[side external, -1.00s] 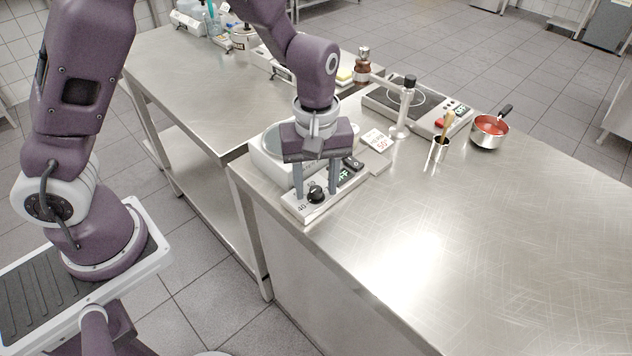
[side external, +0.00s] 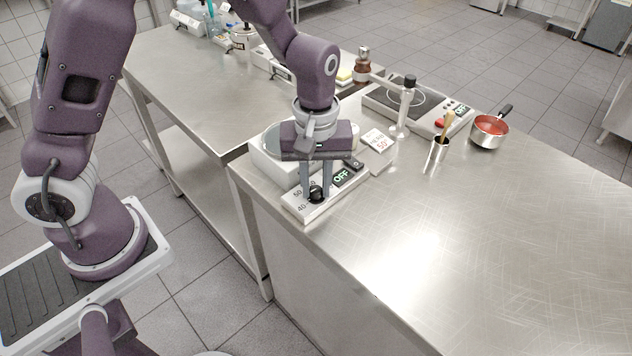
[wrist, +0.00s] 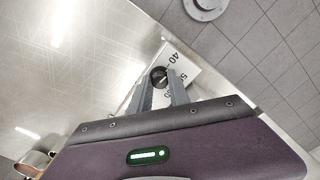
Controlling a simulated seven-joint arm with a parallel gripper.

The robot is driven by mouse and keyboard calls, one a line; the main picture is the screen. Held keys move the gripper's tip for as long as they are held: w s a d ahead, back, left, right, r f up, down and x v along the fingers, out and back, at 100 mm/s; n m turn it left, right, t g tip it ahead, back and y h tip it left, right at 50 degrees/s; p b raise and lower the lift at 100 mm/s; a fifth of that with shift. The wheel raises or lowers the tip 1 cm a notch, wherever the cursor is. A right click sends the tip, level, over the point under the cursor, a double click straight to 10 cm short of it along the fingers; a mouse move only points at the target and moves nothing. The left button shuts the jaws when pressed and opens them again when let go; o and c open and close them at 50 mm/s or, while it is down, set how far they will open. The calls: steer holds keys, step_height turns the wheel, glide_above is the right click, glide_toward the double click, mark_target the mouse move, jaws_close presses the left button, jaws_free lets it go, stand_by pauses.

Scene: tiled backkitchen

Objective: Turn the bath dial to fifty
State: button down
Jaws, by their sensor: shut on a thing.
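The bath (side external: 263,160) is a white box with a round opening, at the near left corner of the steel counter. Its sloped front panel carries a black dial (side external: 316,193) and a lit display (side external: 342,176) reading OFF. The dial also shows in the wrist view (wrist: 158,75), with 40 and 50 legible beside it and another number partly hidden by a finger. My gripper (side external: 317,190) points down with its two grey fingers shut on the dial, one on each side. The dial's exact pointer direction is hard to read.
A small card (side external: 379,141) marked 50° stands behind the panel. The counter's right and front are clear.

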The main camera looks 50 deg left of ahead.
mark_target(316, 189)
steer(key=m, duration=1)
steer(key=shift+m, duration=0.3)
stand_by(0.4)
steer(key=c, duration=1.2)
jaws_free()
steer(key=shift+c, duration=0.2)
step_height(316, 189, up, 7)
steer(key=shift+r, duration=0.1)
